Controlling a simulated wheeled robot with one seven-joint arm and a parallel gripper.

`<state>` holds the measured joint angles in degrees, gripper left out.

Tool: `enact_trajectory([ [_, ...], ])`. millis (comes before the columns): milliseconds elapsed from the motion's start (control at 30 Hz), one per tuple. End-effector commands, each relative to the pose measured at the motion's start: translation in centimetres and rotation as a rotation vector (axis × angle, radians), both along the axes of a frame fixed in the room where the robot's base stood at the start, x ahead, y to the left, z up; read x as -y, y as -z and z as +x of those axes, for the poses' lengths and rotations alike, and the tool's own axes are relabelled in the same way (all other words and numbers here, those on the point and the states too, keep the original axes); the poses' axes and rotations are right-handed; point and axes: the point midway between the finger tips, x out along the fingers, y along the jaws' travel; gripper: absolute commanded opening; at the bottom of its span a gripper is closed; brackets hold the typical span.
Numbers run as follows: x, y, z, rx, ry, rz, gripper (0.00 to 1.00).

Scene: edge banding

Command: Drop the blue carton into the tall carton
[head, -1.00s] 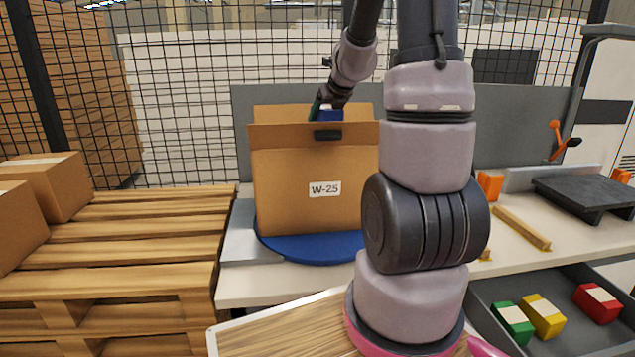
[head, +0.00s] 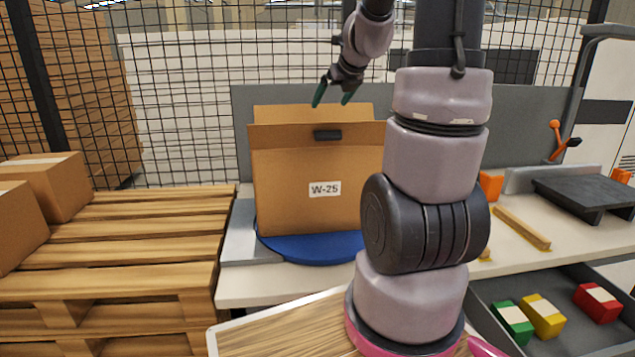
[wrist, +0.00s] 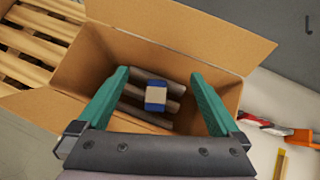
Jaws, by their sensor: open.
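The tall carton (head: 300,190) is a brown open-topped box labelled W-25, standing on a blue round plate (head: 290,247). The wrist view looks down into it, past its open flap (wrist: 185,32). The blue carton (wrist: 155,97), with a pale label, lies inside the tall carton among several dark bars on the bottom. It is hidden in the head view. My gripper (head: 332,101) is above the tall carton's opening with its green fingers apart. In the wrist view the gripper (wrist: 160,95) is empty, and the blue carton shows between and below the fingers.
A grey drawer (head: 560,325) at lower right holds green (head: 513,322), yellow (head: 543,315) and red (head: 597,302) cartons. A wooden pallet (head: 130,240) with brown boxes stands at left. A black platform (head: 590,192) is on the bench at right. A mesh fence is behind.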

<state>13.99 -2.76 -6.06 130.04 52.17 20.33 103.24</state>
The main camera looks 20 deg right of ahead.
Motion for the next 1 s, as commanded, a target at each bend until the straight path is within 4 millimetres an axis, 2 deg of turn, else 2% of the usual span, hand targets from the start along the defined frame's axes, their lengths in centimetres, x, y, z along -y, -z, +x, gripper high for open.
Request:
enact_trajectory([
  [100, 0.1, -1.3, -1.3, 0.003, 0.002, -0.001, 1.0],
  [300, 0.1, -2.3, -2.4, -0.001, 0.001, 0.0, 1.0],
  [767, -0.1, -2.5, -2.6, -0.001, -0.009, -0.008, 1.0],
  [867, -1.2, -3.1, -3.2, 0.005, -0.095, -0.068, 1.0],
  [1000, -5.0, -4.8, -5.7, 0.023, -0.408, -0.297, 1.0],
])
